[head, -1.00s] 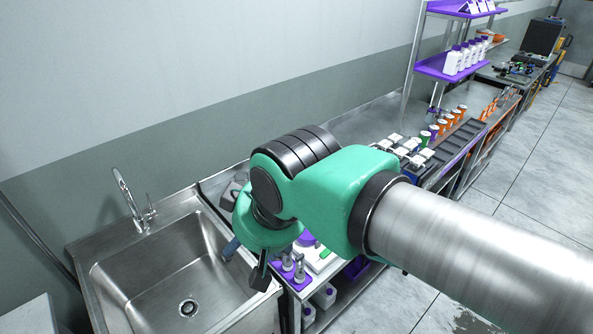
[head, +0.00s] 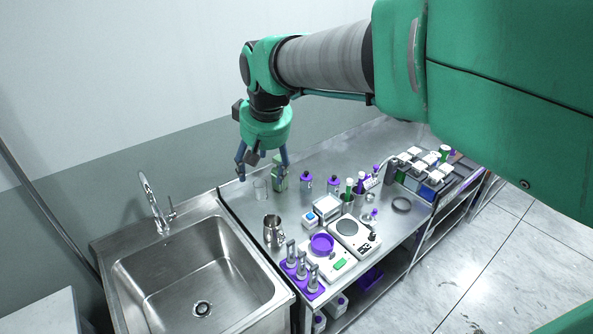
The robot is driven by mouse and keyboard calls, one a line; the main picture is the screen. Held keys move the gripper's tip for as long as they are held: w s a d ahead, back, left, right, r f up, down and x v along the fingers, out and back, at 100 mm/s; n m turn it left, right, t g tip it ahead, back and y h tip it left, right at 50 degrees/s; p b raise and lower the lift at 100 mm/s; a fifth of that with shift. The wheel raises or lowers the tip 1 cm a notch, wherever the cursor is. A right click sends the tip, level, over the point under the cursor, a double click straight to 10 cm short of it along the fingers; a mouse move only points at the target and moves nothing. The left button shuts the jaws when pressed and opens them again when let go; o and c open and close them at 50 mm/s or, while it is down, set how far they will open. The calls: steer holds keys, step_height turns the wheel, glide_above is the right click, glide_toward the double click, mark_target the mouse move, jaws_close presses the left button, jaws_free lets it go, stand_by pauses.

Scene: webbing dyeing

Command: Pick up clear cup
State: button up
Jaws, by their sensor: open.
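A clear cup (head: 260,190) stands upright on the steel counter, near its back left corner beside the sink. It is see-through and faint. My gripper (head: 262,176) hangs fingers down around or just above and behind the cup in the picture. Its fingers are spread and hold nothing. I cannot tell how far the fingertips are from the cup.
A green item (head: 280,175) stands close right of the cup. A metal pitcher (head: 273,231) is in front. Purple-capped bottles (head: 306,182), a scale (head: 354,235) and a purple dish (head: 321,244) crowd the counter (head: 245,215). The sink (head: 197,268) is at left.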

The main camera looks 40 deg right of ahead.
steer(key=w+d+f+g+p, duration=0.1)
steer(key=w+d+f+p, duration=0.1)
steer(key=w+d, duration=0.8)
steer(key=m+g+p, duration=0.3)
steer(key=p, duration=0.2)
glide_above(334, 180)
step_height(334, 180, down, 27)
steer(key=shift+w+d+y, duration=0.25)
steer(key=shift+y, duration=0.15)
steer(key=shift+f+p, duration=0.35)
steer(key=shift+f, duration=3.9)
steer(key=shift+f, duration=0.1)
steer(key=shift+f, duration=2.5)
